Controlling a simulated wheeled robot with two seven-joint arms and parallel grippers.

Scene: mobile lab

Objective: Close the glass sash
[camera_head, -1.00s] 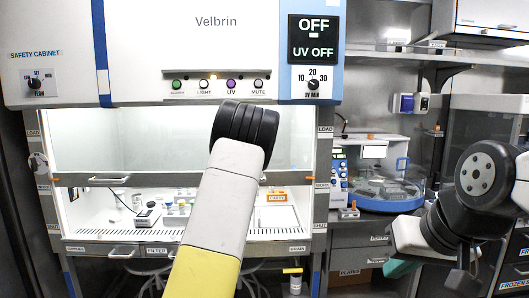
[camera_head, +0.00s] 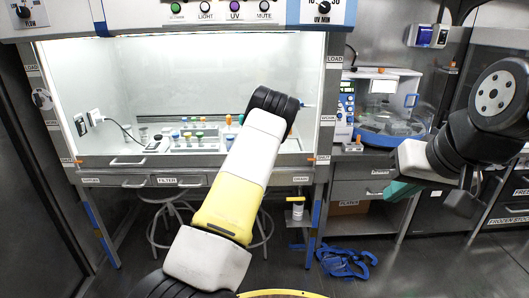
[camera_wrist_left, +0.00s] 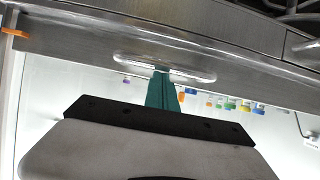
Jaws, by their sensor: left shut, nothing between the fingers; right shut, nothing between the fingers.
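The glass sash (camera_head: 120,90) of the safety cabinet is low, its metal bottom rail (camera_head: 200,160) just above the row of drawer fronts. Any narrow gap below the rail is too small to tell. A pale handle (camera_head: 128,162) sits on the rail's left part. In the left wrist view the rail (camera_wrist_left: 225,60) crosses the top with a handle (camera_wrist_left: 165,67). My left gripper (camera_wrist_left: 161,76) has its teal fingers shut and empty, tips at that handle; contact is unclear. My arm hides it in the head view. My right gripper (camera_head: 402,190) is shut and empty, away at the right.
Tubes and bottles with coloured caps (camera_head: 190,138) stand inside the cabinet. Stools (camera_head: 165,215) are under it. A blue-rimmed round machine (camera_head: 390,125) stands on the bench to the right. Blue items (camera_head: 343,262) lie on the floor.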

